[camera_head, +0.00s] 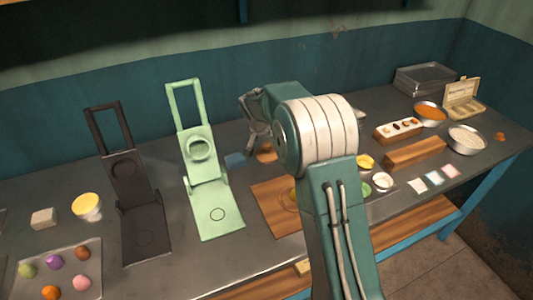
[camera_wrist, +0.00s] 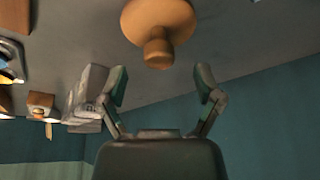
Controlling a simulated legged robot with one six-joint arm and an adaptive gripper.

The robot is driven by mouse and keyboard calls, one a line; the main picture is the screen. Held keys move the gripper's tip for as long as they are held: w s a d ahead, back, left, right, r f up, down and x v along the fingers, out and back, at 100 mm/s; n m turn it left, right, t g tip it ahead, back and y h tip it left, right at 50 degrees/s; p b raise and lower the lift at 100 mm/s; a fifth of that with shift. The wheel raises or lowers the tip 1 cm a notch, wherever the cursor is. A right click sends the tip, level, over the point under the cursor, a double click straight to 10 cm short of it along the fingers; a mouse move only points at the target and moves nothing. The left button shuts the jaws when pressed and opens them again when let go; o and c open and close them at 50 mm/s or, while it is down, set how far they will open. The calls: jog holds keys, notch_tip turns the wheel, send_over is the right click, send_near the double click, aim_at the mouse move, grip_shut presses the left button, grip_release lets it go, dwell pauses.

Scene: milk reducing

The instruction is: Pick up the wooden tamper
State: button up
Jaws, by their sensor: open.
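The wooden tamper (camera_wrist: 157,22), round and light brown with a narrower knob, is in the wrist view at the top centre. In the head view a tan round part of it (camera_head: 266,153) shows on the metal counter, partly hidden by my gripper (camera_head: 254,135). In the wrist view my gripper (camera_wrist: 160,80) is open, its two fingers spread and empty. The knob lines up with the gap between the fingertips and appears a little beyond them, apart from both.
A pale green press (camera_head: 207,190) and a dark press (camera_head: 140,215) stand left of my arm. A wooden board (camera_head: 267,207) lies in front of the tamper. Bowls, including an orange-filled one (camera_head: 430,113), stand right.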

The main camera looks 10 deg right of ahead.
aim_at(267, 143)
jog(key=x, duration=0.2)
jog(key=shift+w+f, duration=0.2)
jog(key=shift+f, duration=0.1)
jog(key=shift+w+d+f, duration=0.1)
jog(key=shift+d+f, duration=0.15)
jog(key=c, duration=1.2)
jog(key=shift+o, duration=0.2)
jog(key=shift+r, duration=0.15)
